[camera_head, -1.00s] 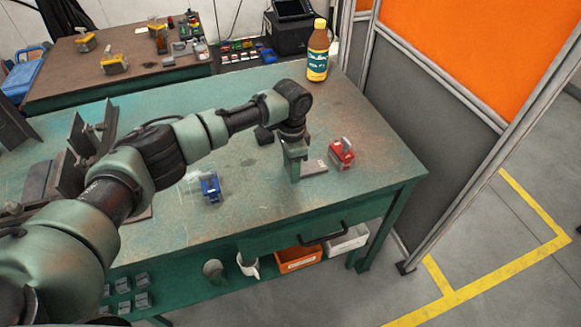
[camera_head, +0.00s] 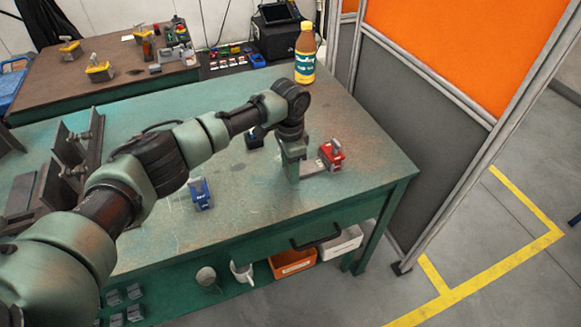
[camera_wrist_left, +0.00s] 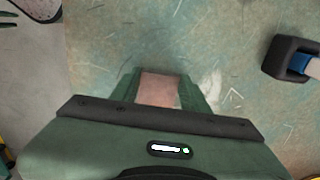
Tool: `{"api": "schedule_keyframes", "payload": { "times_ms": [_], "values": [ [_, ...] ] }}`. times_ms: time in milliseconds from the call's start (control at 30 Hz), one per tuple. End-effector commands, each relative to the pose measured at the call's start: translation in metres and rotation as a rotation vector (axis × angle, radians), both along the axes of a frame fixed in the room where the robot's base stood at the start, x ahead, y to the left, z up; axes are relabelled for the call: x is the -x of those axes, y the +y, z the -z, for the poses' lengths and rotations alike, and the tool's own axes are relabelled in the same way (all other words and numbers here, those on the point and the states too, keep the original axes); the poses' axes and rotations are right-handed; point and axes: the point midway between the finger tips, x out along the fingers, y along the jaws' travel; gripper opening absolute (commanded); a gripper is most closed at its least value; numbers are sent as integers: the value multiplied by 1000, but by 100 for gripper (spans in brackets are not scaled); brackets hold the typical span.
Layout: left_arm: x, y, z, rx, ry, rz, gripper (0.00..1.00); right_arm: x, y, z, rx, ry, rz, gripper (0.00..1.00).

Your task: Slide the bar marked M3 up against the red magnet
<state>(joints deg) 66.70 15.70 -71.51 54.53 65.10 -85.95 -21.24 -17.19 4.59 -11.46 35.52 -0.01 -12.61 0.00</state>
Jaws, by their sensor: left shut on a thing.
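My left gripper (camera_head: 291,172) points down at the green table (camera_head: 240,208), shut on a pale grey-brown bar (camera_head: 314,167). The bar lies low at the table top, and its free end sticks out to the right. That end reaches the red magnet (camera_head: 332,153); whether they touch or a thin gap is left I cannot tell. The bar also shows between the fingers in the left wrist view (camera_wrist_left: 159,88). Its marking is not readable, and its left part is hidden by the gripper. My right gripper is not in view.
A blue magnet (camera_head: 201,193) stands left of the gripper. A dark block (camera_head: 254,138) is behind my wrist, and a bottle (camera_head: 305,54) stands at the back corner. Steel angle pieces (camera_head: 75,160) lie at the left. The right front of the table is clear.

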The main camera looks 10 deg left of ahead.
Motion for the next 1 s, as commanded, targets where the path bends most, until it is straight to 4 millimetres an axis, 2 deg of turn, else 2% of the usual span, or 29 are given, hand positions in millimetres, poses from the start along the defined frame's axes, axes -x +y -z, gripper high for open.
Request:
{"api": "schedule_keyframes", "payload": {
  "times_ms": [267, 300, 367, 400, 767, 1000],
  "values": [
    [2, 5, 2, -11, 9, -2, 0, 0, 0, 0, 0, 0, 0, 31],
    [2, 5, 2, -11, 9, -2, 51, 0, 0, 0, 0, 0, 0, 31],
    [2, 5, 2, -11, 9, -3, 67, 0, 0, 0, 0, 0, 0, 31],
    [2, 5, 2, -10, 9, -3, 71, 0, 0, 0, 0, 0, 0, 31],
    [1, 2, -4, -4, 4, -1, 71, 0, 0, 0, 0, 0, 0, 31],
    [1, 3, -42, -3, 2, -1, 71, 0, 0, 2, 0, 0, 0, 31]
  ]
}}
